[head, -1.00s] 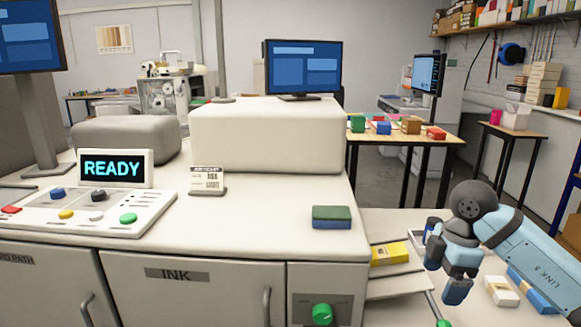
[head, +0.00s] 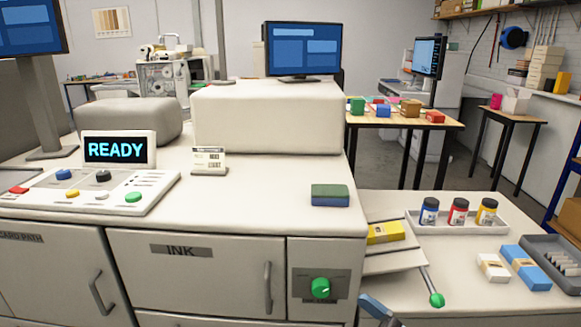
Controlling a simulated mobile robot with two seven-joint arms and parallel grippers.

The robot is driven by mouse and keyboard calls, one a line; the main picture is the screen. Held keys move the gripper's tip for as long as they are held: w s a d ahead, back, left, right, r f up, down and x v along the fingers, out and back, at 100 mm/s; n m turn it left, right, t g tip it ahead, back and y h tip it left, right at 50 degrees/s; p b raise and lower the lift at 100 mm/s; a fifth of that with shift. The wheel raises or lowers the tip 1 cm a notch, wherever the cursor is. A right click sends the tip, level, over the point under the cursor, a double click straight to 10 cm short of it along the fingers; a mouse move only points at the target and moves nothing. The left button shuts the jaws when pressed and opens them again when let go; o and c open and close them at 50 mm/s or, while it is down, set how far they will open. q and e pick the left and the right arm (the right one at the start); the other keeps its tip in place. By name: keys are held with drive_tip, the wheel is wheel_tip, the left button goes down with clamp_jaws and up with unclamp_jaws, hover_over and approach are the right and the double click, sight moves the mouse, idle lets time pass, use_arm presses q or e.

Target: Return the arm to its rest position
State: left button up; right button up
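Only a small blue and grey piece of my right arm (head: 376,307) shows, at the bottom edge of the head view, in front of the machine's right end. It looks like the tip of my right gripper, but most of it is cut off by the frame. Whether it is open or shut cannot be told. Nothing held shows on it. My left gripper is not in view.
The white machine (head: 270,200) has a READY display (head: 115,150), a green knob (head: 320,288) and a green-ended lever (head: 436,299). A green-and-blue block (head: 330,195) lies on top. Right of it, a side table (head: 450,265) holds ink jars (head: 458,212) in a tray.

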drive_tip(key=s+d+f+m+g+h, duration=0.15)
drive_tip(key=s+f+m+h, duration=0.3)
drive_tip(key=f, duration=0.45)
drive_tip(key=s+d+f+m+h, duration=0.35)
drive_tip(key=s+f+h, duration=0.25)
drive_tip(key=f, duration=0.2)
drive_tip(key=s+d+f+m+g+h, duration=0.15)
drive_tip(key=s+f+m+h, duration=0.3)
drive_tip(key=f, duration=0.45)
use_arm(q)
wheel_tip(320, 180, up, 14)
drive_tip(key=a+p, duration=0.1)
drive_tip(key=p, duration=1.7)
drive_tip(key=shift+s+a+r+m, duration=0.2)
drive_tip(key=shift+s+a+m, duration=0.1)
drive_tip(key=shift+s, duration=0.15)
use_arm(e)
wheel_tip(320, 180, up, 15)
drive_tip(key=d+n+t+h, duration=0.1)
drive_tip(key=shift+s+d, duration=0.4)
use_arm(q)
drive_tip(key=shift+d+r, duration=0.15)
use_arm(e)
drive_tip(key=shift+r, duration=0.1)
